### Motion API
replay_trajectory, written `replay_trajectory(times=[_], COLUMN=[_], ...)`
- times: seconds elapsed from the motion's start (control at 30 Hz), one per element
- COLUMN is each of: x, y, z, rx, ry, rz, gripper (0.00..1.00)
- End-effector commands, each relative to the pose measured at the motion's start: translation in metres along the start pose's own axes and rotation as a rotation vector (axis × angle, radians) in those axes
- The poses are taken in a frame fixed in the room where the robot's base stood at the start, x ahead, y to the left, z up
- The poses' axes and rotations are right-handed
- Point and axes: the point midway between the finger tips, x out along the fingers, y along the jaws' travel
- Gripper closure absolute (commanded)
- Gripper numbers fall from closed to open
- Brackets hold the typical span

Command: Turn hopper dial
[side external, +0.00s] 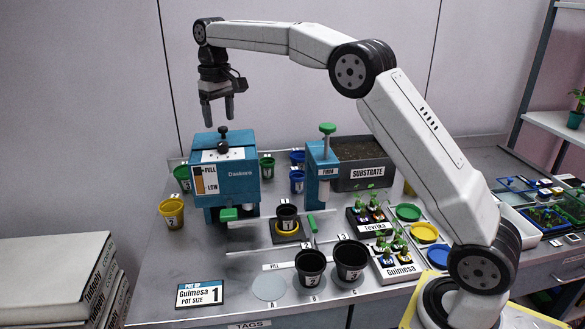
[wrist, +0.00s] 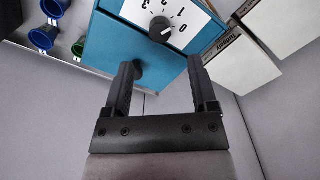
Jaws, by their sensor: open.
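The hopper (side external: 232,182) is a blue box with a FULL/LOW gauge on its front, standing at the back left of the bench. Its dial (side external: 223,142) is a black knob on a white plate on top. In the wrist view, the dial (wrist: 161,29) sits on a scale marked 0 to 3, and its white pointer mark appears turned towards 0. My gripper (side external: 218,120) is open and empty above the hopper, fingers pointing down. In the wrist view, my gripper's fingers (wrist: 163,66) are apart from the dial, which lies beyond their tips.
A sign (side external: 200,293) reads Guimesa, pot size 1. A small black pot (side external: 287,216) stands on a yellow ring near the hopper. A blue press with a green knob (side external: 327,129) stands right of the hopper. Two larger black pots (side external: 310,267) stand in front.

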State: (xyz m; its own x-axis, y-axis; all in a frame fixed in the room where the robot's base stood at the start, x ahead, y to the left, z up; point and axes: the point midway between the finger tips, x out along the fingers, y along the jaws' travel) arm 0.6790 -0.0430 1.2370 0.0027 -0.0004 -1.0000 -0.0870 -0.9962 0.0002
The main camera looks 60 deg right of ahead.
Motion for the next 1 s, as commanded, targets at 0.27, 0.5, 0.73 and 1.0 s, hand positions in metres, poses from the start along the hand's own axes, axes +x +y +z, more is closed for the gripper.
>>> replay_trajectory(times=[0.27,0.5,0.73,1.0], x=[-0.013,-0.014,-0.012,0.0], y=[0.0,0.0,0.001,0.005], z=[0.0,0.0,0.002,0.012], rx=[0.0,0.0,0.005,0.042], ry=[-0.001,-0.001,0.003,0.029], rz=[0.0,0.0,0.002,0.019], gripper=[0.26,0.26,0.26,0.26])
